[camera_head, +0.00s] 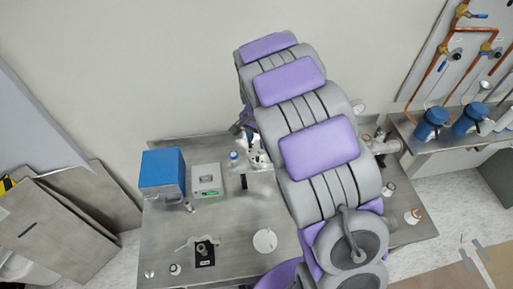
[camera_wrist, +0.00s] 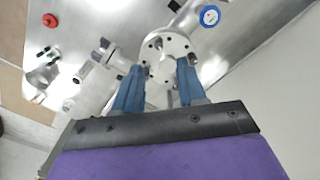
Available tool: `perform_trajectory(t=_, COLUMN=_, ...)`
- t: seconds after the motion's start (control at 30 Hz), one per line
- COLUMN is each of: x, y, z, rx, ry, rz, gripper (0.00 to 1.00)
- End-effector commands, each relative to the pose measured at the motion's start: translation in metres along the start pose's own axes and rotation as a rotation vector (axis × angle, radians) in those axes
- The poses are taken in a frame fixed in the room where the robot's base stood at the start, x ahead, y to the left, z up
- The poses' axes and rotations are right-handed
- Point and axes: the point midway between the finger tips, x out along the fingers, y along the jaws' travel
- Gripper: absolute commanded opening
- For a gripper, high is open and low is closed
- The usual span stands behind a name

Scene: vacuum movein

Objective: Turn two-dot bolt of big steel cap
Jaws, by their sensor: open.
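In the wrist view, a round steel flange with dark bolt holes (camera_wrist: 165,47) lies at the fingertips; it looks like the big steel cap. My gripper (camera_wrist: 160,75) is open, with its two blue fingers on either side of the flange's lower part. I cannot tell whether the fingers touch it. The dot marks are too small to read, so I cannot tell which bolt has two dots. In the head view, shiny steel fittings (camera_head: 256,156) stand on the table beside my arm, which hides my gripper and much of that area.
The steel table (camera_head: 150,235) carries a blue box (camera_head: 163,174), a grey box (camera_head: 206,180) and small loose parts. In the wrist view, a blue-rimmed round part (camera_wrist: 209,16), a red knob (camera_wrist: 49,20) and a steel fitting (camera_wrist: 42,78) surround the flange. Copper pipes (camera_head: 440,60) are at right.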

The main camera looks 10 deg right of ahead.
Motion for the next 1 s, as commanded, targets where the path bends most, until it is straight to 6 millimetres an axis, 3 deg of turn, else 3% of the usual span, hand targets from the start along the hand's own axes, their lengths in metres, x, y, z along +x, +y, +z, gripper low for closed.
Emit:
perform_trajectory(t=0.2, x=-0.049, y=-0.003, z=-0.002, rx=-0.001, ry=0.007, rz=-0.007, gripper=0.41)
perform_trajectory(t=0.4, x=-0.076, y=-0.002, z=-0.001, rx=0.000, ry=0.003, rz=-0.003, gripper=0.41)
perform_trajectory(t=0.6, x=-0.087, y=-0.002, z=0.000, rx=0.000, ry=0.002, rz=-0.001, gripper=0.41)
perform_trajectory(t=1.0, x=-0.086, y=-0.003, z=-0.001, rx=-0.050, ry=0.001, rz=-0.002, gripper=0.41)
